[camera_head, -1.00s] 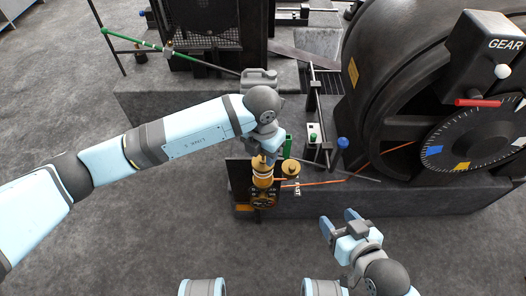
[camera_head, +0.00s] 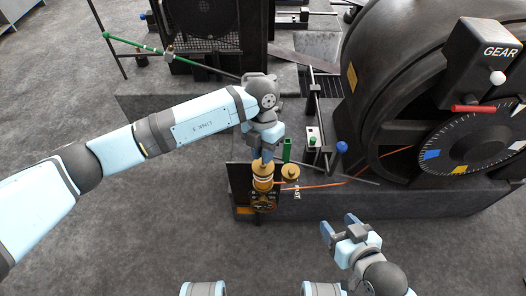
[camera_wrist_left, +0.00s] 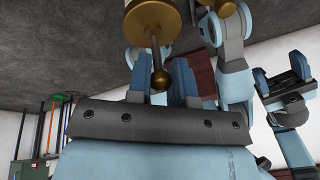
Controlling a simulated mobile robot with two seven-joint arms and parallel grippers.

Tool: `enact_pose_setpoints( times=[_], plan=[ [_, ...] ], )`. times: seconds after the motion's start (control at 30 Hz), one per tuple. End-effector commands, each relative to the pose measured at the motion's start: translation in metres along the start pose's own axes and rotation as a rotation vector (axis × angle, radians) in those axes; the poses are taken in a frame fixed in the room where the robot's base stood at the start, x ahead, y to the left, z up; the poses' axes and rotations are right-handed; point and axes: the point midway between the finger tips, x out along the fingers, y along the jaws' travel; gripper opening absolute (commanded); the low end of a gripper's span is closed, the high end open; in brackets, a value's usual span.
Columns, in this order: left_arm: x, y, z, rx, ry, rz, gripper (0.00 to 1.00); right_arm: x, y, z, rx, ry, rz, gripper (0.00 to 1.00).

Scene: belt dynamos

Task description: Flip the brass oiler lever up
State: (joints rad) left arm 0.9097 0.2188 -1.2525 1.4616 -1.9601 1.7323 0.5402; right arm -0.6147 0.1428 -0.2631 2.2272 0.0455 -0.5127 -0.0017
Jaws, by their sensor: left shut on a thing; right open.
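The brass oiler (camera_head: 262,177) stands upright on a dark box at the front edge of the machine's plinth. In the left wrist view, its brass disc-shaped body (camera_wrist_left: 152,18) carries a thin brass lever (camera_wrist_left: 158,60) ending in a ball. The ball lies between the fingers of my left gripper (camera_wrist_left: 162,74), which is shut on the lever. In the head view, my left gripper (camera_head: 267,155) is directly over the oiler and hides the lever. My right gripper (camera_head: 338,230) is open and empty in front of the plinth.
A smaller brass disc (camera_head: 290,173) sits right beside the oiler, near a FAST label. A green block (camera_head: 287,150), a blue knob (camera_head: 342,147) and the large black wheel housing (camera_head: 400,90) stand close behind and right.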

Motion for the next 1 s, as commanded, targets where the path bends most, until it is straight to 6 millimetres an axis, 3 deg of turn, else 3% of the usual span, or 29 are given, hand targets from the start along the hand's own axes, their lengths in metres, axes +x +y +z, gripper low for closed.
enact_pose_setpoints(
  times=[0.17, 0.2, 0.3, 0.67, 0.77, 1.0],
  plan=[
    [-0.001, 0.001, 0.000, 0.000, -0.002, 0.002, 0.00, -0.001, 0.000, -0.002, 0.000, 0.003, 0.000, 0.59],
    [-0.001, 0.001, 0.000, 0.000, -0.002, 0.002, 0.27, -0.001, 0.000, -0.002, 0.000, 0.005, 0.000, 0.59],
    [-0.001, 0.001, 0.000, 0.000, -0.002, 0.002, 0.45, -0.001, -0.001, -0.003, 0.000, 0.007, -0.001, 0.59],
    [-0.008, 0.000, 0.000, 0.000, -0.004, 0.003, 0.45, -0.002, -0.003, -0.006, 0.002, 0.009, -0.004, 0.59],
    [-0.023, 0.000, 0.000, 0.000, -0.005, 0.004, 0.45, -0.003, -0.003, -0.008, 0.001, 0.009, -0.004, 0.59],
    [-0.078, 0.000, 0.000, 0.000, -0.007, 0.004, 0.45, -0.005, -0.001, -0.009, -0.005, -0.001, 0.003, 0.59]
  ],
)
